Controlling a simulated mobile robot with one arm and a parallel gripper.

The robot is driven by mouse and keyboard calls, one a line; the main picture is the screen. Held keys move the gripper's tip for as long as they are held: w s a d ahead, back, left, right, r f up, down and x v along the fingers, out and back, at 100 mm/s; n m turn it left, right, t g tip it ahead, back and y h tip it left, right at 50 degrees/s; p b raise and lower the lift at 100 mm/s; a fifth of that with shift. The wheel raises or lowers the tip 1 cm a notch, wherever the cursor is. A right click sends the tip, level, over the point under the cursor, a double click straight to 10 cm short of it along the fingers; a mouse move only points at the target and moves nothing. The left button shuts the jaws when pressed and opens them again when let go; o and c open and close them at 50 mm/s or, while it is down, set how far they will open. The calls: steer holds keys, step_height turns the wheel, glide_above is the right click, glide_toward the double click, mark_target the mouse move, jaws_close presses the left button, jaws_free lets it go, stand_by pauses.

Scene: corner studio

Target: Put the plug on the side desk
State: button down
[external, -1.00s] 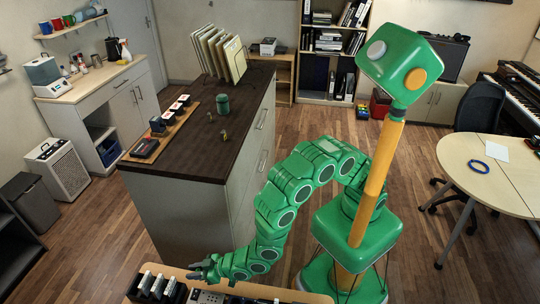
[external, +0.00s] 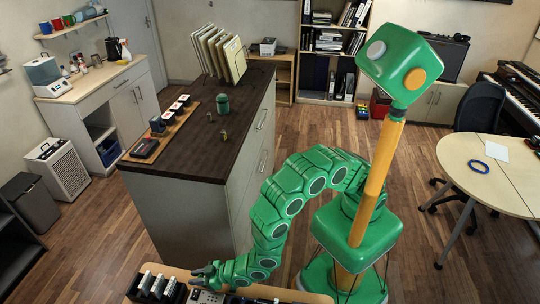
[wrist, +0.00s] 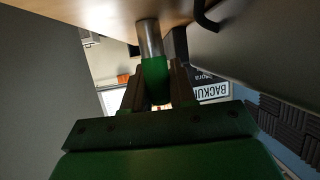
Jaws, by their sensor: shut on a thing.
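My gripper (external: 203,273) is low over the light wooden desk (external: 268,291) at the bottom edge of the external view. In the wrist view its two fingers (wrist: 155,92) are shut on a plug (wrist: 154,78) with a green body and a metal shaft. The shaft points up in that picture, towards a pale wooden surface (wrist: 100,8). The plug is too small or hidden to make out in the external view. I cannot tell for sure which surface is the side desk.
Black and white devices (external: 160,286) stand on the foreground desk beside my gripper. A dark-topped island (external: 185,165) stands behind, with a green jar (external: 222,104).

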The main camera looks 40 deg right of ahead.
steer(key=c, duration=1.2)
jaws_free()
steer(key=shift+r, duration=0.1)
steer(key=shift+s+d+r, duration=0.15)
steer(key=shift+s+d, duration=0.15)
steer(key=shift+d, duration=0.05)
steer(key=shift+v, duration=1.05)
step_height(320, 180, up, 7)
